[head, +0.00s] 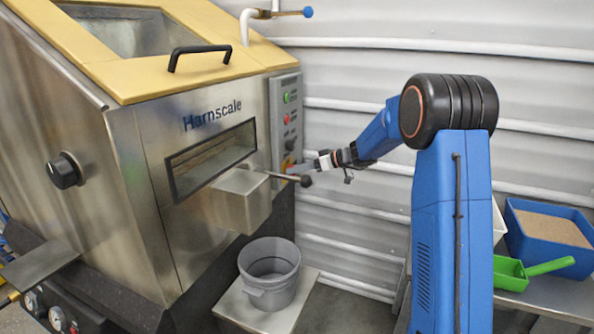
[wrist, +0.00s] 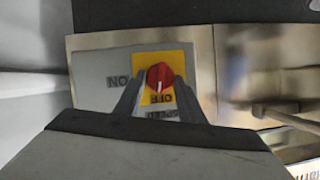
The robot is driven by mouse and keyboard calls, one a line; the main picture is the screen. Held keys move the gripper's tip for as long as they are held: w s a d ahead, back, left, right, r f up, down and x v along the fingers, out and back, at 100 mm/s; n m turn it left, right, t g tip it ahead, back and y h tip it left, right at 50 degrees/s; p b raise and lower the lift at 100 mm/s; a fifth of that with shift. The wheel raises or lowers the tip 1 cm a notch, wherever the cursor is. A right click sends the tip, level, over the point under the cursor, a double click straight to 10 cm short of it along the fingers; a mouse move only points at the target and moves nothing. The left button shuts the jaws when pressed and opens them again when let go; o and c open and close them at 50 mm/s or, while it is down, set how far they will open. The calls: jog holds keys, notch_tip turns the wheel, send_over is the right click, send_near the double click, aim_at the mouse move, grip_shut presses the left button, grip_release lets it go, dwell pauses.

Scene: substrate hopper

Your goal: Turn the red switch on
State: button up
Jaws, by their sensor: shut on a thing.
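The red switch (wrist: 159,74) is a round red knob with a pale mark on a yellow plate (wrist: 178,58), seen in the wrist view. The words ON and OFF appear upside down, ON to the left of the plate and OFF just below the knob. The pale mark seems to point down toward OFF. My gripper (wrist: 158,91) has one grey finger on each side of the knob and is shut on it. In the head view my gripper (head: 299,169) reaches the lower end of the control panel (head: 287,108), and the knob is largely hidden there.
The steel Harnscale hopper (head: 125,150) stands at the left. A dark ball-ended lever (head: 283,176) sticks out close below my gripper. A grey bucket (head: 268,265) stands beneath the chute (head: 240,198). A blue bin (head: 545,248) and green scoop (head: 510,273) are at the right.

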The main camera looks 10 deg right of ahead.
jog(key=m, duration=0.1)
jog(key=m+g+y, duration=0.1)
jog(key=m, duration=0.1)
jog(key=shift+w+d+f+g+y, duration=0.2)
jog(key=shift+w+g+y, duration=0.1)
jog(key=shift+y, duration=0.1)
jog(key=m+y, duration=0.1)
jog(key=m, duration=0.2)
jog(key=shift+d+f+g, duration=0.1)
jog(key=shift+f+g, duration=0.05)
jog(key=shift+g, duration=0.25)
jog(key=m, duration=0.1)
jog(key=m+y, duration=0.1)
jog(key=shift+w+f+m+y, duration=0.15)
jog(key=shift+m+y, duration=0.15)
jog(key=shift+m, duration=0.1)
jog(key=shift+f+m+y, duration=0.2)
jog(key=shift+m+y, duration=0.5)
jog(key=shift+m, duration=0.8)
jog(key=o, duration=1)
jog(key=shift+o, duration=0.2)
jog(key=shift+d, duration=0.2)
jog(key=v, duration=1.1)
jog(key=shift+d, duration=0.4)
